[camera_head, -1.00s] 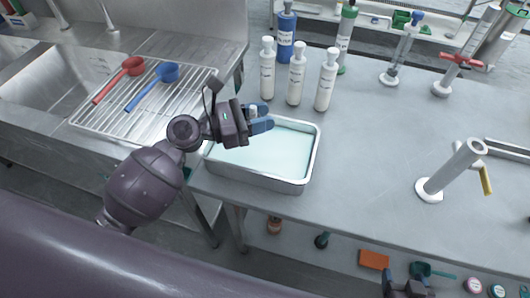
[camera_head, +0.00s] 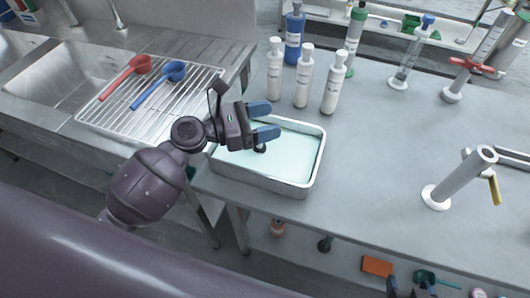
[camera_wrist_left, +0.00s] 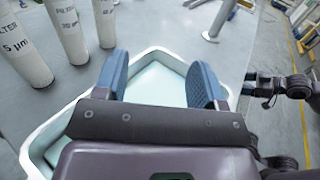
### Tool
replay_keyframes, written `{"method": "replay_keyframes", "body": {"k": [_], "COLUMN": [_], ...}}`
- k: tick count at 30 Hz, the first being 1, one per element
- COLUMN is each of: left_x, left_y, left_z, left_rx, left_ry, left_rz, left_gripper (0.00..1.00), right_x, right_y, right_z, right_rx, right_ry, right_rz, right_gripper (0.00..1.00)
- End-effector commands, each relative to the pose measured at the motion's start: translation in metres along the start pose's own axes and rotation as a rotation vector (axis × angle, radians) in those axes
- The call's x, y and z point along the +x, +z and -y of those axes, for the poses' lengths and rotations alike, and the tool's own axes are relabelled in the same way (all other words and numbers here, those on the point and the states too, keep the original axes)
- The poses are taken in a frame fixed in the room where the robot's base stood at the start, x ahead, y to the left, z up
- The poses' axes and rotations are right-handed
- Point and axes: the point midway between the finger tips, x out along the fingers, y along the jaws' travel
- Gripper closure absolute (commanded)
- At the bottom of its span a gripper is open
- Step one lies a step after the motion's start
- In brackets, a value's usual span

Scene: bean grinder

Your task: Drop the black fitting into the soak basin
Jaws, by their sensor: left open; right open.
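The soak basin (camera_head: 315,165) is a metal tray of pale blue-green liquid near the bench's front left edge. It also shows in the left wrist view (camera_wrist_left: 38,158). My left gripper (camera_head: 262,121) is over the basin with its blue fingers spread and nothing between them. The black fitting (camera_head: 260,149) is a small dark piece just below the fingers, over or in the liquid; I cannot tell if it touches.
White filter bottles (camera_head: 303,85) and a blue bottle (camera_head: 294,38) stand behind the basin. A drying rack (camera_head: 185,105) with red (camera_head: 125,75) and blue scoops (camera_head: 158,85) is at the left. The bench between is clear.

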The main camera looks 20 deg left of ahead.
Motion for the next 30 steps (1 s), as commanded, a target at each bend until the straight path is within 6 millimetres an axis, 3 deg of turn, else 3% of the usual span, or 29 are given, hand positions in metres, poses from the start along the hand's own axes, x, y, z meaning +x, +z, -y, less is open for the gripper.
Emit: {"method": "replay_keyframes", "body": {"k": [5, 18, 24, 30], "left_x": [-0.019, -0.092, -0.106, -0.107], "left_y": [-0.001, -0.001, 0.0, 0.0], "left_z": [0.0, 0.0, 0.0, 0.0], "left_rx": [-0.001, -0.001, 0.0, 0.0], "left_ry": [0.003, 0.002, 0.0, 0.0], "left_rz": [-0.003, -0.002, -0.001, 0.0], "left_gripper": [0.36, 0.36, 0.36, 0.36], "right_x": [0.001, 0.002, 0.002, 0.002], "right_y": [0.001, -0.001, -0.001, -0.001], "right_z": [0.001, 0.002, 0.002, 0.002], "right_rx": [0.002, 0.005, 0.005, 0.003], "right_ry": [0.0, -0.001, -0.001, -0.002], "right_rz": [0.0, -0.006, -0.006, -0.006], "right_gripper": [0.29, 0.29, 0.29, 0.29]}}
